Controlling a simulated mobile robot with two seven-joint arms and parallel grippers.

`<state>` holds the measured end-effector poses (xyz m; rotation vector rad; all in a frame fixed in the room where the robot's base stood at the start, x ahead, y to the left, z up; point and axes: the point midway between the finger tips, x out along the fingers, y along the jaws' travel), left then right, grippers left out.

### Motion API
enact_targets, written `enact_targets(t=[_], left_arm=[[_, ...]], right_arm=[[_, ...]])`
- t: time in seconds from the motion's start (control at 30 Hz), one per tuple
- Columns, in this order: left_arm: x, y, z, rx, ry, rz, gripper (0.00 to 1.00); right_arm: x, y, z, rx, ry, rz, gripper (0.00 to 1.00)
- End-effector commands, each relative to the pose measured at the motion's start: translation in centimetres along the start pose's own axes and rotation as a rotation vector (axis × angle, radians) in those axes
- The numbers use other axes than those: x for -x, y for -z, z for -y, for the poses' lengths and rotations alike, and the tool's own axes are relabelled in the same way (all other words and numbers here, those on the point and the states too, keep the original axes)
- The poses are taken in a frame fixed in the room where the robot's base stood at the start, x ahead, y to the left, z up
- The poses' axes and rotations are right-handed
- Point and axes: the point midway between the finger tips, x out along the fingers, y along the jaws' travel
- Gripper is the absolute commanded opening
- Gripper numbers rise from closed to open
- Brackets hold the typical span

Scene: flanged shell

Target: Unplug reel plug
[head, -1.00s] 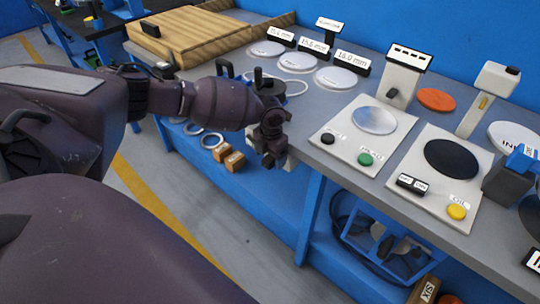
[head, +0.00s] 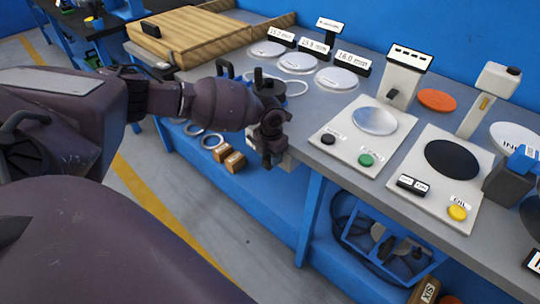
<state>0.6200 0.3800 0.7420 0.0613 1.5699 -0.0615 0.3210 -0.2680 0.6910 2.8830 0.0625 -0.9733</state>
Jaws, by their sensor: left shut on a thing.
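My left gripper (head: 268,158) is at the front edge of the bench, pointing down beside a small light grey box (head: 287,161) on the bench front. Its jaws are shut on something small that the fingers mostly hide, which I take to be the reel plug. I cannot see from here whether the plug is in or out of its socket. The cable reel (head: 388,248), a blue frame with dark cable in it, stands on the lower shelf under the bench. My right gripper is not in view.
White round pads with number signs stand behind, and a wooden tray (head: 190,36) at the far left. Rings and small brown boxes (head: 235,162) lie on the lower shelf.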

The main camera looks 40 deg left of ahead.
Motion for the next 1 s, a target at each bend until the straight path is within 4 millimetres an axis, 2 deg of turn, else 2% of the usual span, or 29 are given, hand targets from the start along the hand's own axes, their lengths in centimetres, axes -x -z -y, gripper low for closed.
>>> enact_targets(t=[0.03,0.17,0.2,1.0], left_arm=[[0.0,0.0,0.0,0.0,0.0,0.0,0.22],[0.0,0.0,0.0,0.0,0.0,0.0,0.02],[0.0,0.0,0.0,0.0,0.0,0.0,0.0],[2.2,0.0,0.0,0.0,0.0,0.001,0.0]], right_arm=[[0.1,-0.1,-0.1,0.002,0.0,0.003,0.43],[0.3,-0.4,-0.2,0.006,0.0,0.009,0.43],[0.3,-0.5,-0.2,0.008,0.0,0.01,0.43],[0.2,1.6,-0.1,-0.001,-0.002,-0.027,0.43]])
